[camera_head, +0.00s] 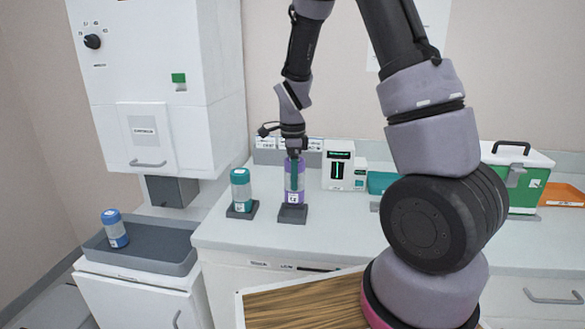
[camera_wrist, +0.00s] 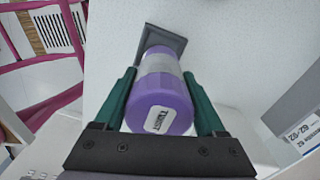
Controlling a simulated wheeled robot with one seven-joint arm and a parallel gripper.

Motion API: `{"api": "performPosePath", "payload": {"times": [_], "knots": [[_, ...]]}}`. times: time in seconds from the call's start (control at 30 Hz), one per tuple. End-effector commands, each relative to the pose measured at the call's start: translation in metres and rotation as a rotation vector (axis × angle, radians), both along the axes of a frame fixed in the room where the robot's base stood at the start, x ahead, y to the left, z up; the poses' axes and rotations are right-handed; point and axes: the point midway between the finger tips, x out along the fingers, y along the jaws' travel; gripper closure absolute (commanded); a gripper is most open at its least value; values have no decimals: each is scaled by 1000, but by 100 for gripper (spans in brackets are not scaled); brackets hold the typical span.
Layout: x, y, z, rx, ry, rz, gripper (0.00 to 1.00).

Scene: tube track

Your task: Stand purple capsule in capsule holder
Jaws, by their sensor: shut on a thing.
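The purple capsule (camera_head: 300,186) stands upright at a dark square capsule holder (camera_head: 292,214) on the white counter. Its lower end meets the holder; I cannot tell how deep it sits. In the wrist view the purple capsule (camera_wrist: 160,103) shows its labelled cap, with the grey holder (camera_wrist: 166,37) beyond its far end. My gripper (camera_head: 293,168) is above and around the capsule. Its green fingers (camera_wrist: 160,90) are closed on the capsule's two sides.
A teal capsule (camera_head: 240,190) stands in another dark holder (camera_head: 242,210) just to the left. A blue capsule (camera_head: 115,228) stands in a grey tray (camera_head: 150,250) at far left. A white device (camera_head: 338,165) and a green case (camera_head: 522,180) are to the right.

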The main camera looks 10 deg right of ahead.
Motion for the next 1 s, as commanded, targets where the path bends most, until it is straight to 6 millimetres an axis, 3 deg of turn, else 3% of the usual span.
{"api": "performPosePath", "payload": {"times": [1.0], "knots": [[0,4,-11,0,-1,0,94]]}}
